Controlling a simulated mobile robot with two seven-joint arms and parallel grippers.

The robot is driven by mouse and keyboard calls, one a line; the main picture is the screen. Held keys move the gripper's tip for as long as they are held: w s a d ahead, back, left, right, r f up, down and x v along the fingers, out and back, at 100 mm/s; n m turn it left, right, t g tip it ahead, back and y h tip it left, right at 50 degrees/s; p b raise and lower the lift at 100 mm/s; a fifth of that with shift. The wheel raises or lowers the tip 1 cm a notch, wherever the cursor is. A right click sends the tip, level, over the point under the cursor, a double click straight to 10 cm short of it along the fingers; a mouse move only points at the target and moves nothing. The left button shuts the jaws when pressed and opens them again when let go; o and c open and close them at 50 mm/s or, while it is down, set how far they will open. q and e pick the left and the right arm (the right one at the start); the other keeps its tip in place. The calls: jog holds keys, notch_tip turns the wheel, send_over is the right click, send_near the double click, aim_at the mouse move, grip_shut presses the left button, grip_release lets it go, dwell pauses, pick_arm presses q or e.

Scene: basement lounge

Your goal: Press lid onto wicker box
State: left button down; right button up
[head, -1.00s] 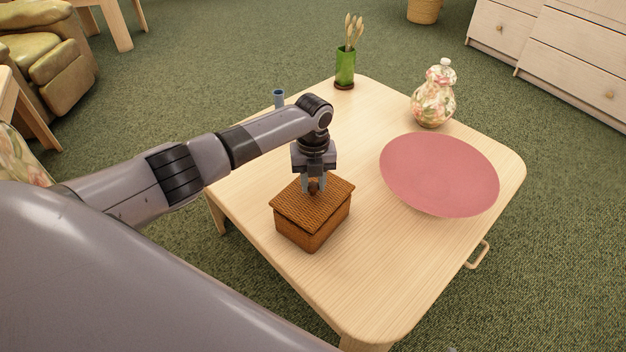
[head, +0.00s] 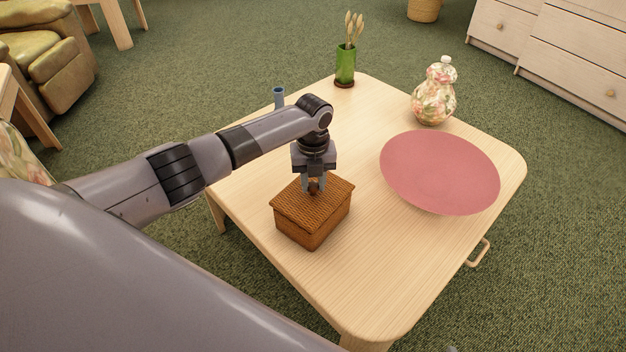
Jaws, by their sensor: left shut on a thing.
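The wicker box (head: 309,240) stands on the light wooden table near its left edge. Its woven brown lid (head: 307,209) lies on top of the box and covers it. I cannot tell whether the lid is fully seated. My left gripper (head: 314,188) points down over the lid and is shut on the lid's small dark knob. The fingers hide part of the knob and the lid's back part. My right gripper is not in view.
On the table (head: 390,270), a pink plate (head: 440,172) lies right of the box. The table's front is clear.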

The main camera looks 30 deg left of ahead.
pick_arm(q)
jog(key=shift+f, duration=0.35)
dwell(0.5)
jog(key=shift+f, duration=0.1)
dwell(0.5)
jog(key=shift+c, duration=1.3)
grip_release()
